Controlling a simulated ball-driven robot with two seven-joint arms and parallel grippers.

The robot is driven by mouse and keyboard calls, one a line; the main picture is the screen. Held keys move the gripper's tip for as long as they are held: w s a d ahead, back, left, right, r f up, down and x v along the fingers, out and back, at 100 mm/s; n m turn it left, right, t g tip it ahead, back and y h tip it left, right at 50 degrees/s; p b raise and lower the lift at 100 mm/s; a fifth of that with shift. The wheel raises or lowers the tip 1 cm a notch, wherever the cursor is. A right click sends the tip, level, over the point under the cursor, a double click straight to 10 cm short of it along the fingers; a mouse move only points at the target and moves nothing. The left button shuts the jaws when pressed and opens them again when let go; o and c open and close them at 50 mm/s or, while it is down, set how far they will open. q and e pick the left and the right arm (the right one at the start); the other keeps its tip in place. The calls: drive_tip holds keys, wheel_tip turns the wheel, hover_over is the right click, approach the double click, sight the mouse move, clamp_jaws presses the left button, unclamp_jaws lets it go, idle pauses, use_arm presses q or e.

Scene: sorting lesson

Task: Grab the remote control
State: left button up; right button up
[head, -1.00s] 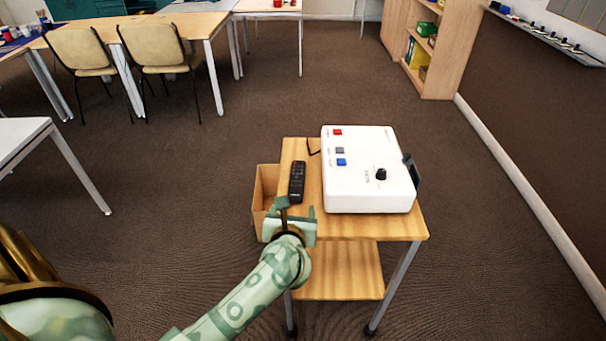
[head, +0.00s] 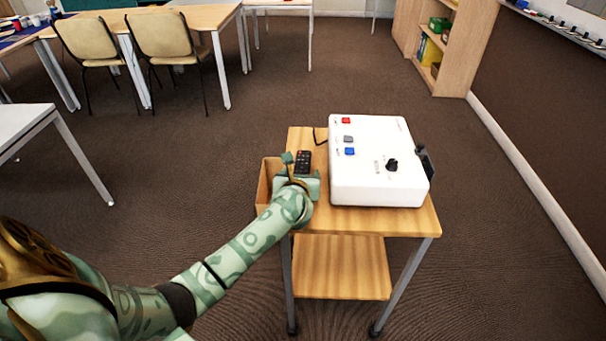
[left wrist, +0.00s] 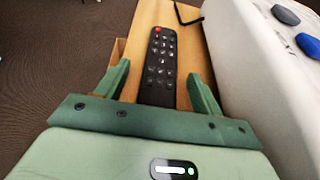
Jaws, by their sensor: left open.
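The black remote control (head: 303,160) lies on the wooden cart top (head: 385,221), left of a white box. Its near part is hidden by my gripper in the head view. In the left wrist view the remote control (left wrist: 160,62) points away from me, with a red button near its far end. My left gripper (head: 302,170) is open over the near part of the remote. In the left wrist view the fingers of my left gripper (left wrist: 158,82) stand on either side of the remote, with gaps between. My right gripper is not in view.
The white box (head: 377,190) with coloured buttons and a black knob stands close to the right of the remote. An open cardboard box (head: 265,180) is at the cart's left side. Carpet floor surrounds the cart; chairs (head: 163,42) and tables stand farther back.

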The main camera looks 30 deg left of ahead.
use_arm(q)
drive_tip(key=shift+x, duration=0.8)
drive_tip(key=shift+d+r, duration=0.1)
drive_tip(key=c, duration=1.1)
